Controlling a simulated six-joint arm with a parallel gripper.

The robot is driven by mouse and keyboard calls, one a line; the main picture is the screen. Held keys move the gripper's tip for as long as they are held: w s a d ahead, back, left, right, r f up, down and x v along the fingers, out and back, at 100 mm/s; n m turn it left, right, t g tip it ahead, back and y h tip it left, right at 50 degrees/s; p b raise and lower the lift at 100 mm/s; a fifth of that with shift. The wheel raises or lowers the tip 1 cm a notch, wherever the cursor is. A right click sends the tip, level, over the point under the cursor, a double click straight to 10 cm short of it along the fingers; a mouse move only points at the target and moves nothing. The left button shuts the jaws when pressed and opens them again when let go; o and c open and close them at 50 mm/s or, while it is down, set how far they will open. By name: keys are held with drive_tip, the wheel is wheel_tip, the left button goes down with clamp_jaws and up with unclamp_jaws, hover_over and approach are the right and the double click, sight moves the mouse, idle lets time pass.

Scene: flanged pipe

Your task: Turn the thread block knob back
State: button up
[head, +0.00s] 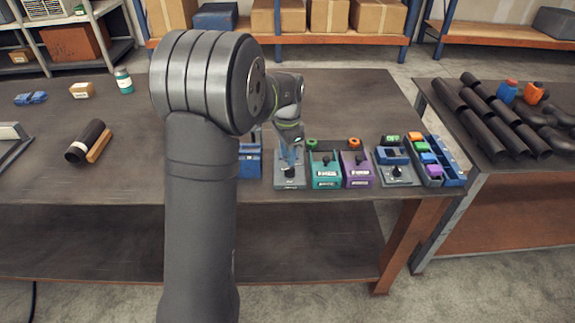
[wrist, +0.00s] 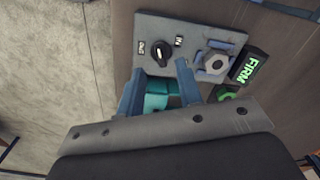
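The thread block is a grey plate (wrist: 195,27) with a black round knob (wrist: 158,52) and a metal hex nut (wrist: 212,62) on it. Two small dark labels flank the knob. In the head view the grey block (head: 289,183) stands near the table's front edge, left of a teal block. My gripper (wrist: 160,68) is open, with its two blue fingers apart and their tips just short of the knob. A teal piece (wrist: 158,92) shows between the fingers; I cannot tell what it is. In the head view my gripper (head: 290,160) is over the grey block, partly hiding it.
To the right stand the teal block (head: 324,172), a purple block (head: 356,170), another grey block with a knob (head: 398,174) and a blue tray (head: 452,172). A blue block (head: 249,162) is close on the left. A dark pipe (head: 86,140) lies at far left.

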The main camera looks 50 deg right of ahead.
sight(288, 169)
wheel_tip(288, 169, down, 5)
drive_tip(key=shift+r, duration=0.1)
idle(0.3)
clamp_jaws()
